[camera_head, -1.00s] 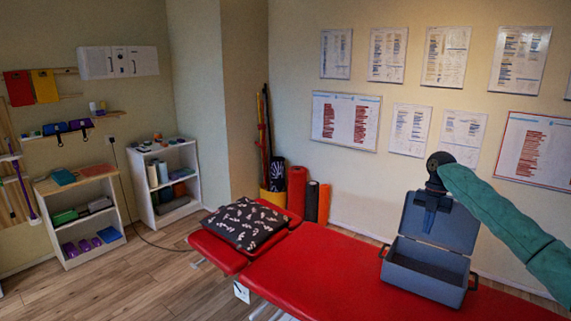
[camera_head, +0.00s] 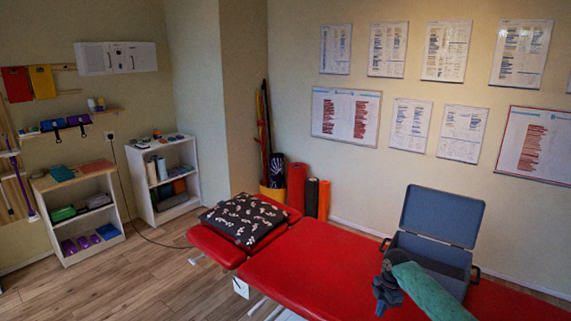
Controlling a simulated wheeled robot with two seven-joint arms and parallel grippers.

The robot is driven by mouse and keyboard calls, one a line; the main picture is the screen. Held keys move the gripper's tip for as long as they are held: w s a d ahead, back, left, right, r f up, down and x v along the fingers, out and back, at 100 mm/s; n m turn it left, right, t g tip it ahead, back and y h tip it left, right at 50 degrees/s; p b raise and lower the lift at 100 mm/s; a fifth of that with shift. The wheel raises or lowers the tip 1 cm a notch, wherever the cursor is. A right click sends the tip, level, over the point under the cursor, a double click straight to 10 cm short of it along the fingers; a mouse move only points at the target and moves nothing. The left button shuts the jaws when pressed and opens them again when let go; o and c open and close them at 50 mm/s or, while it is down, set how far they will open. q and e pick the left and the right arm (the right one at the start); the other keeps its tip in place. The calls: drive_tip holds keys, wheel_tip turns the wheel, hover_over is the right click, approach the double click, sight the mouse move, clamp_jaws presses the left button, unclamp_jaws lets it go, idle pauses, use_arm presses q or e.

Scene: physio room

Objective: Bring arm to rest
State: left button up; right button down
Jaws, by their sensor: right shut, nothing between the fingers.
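My right arm, in a green sleeve, comes in from the bottom right. Its dark gripper (camera_head: 383,297) points down over the red treatment table (camera_head: 320,262), in front of and to the left of the grey case. The gripper is shut and empty. The grey case (camera_head: 441,216) stands on the table with its lid raised. My left gripper is not in view.
A dark patterned pillow (camera_head: 243,217) lies on the table's head end. Two white shelves (camera_head: 166,176) stand at the left wall. Rolled mats (camera_head: 297,187) stand in the corner.

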drive_tip(key=s+a+f+m+t+b, duration=0.1)
drive_tip(key=s+a+f+m, duration=0.25)
drive_tip(key=s+f, duration=0.6)
drive_tip(key=s+a+f+m+b, duration=0.1)
drive_tip(key=s+a+f+m, duration=0.4)
drive_tip(key=f, duration=0.8)
drive_tip(key=s+a+f+m+t+b, duration=0.1)
drive_tip(key=s+a+f+b, duration=0.15)
drive_tip(key=s+f, duration=0.7)
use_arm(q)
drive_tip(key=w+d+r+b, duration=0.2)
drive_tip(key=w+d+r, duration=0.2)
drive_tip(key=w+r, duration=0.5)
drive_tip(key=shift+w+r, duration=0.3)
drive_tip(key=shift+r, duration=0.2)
use_arm(e)
drive_tip(key=s+a+f+m, duration=0.1)
drive_tip(key=s+f+m, duration=0.2)
drive_tip(key=s+f, duration=0.3)
drive_tip(key=s+a+f+m, duration=0.1)
drive_tip(key=s+f+m, duration=0.2)
drive_tip(key=s, duration=1.1)
drive_tip(key=s+f+m+h, duration=0.1)
drive_tip(key=s+f+m, duration=0.3)
drive_tip(key=s+f, duration=0.4)
drive_tip(key=shift+s+a+f, duration=0.4)
drive_tip(key=shift+s, duration=0.5)
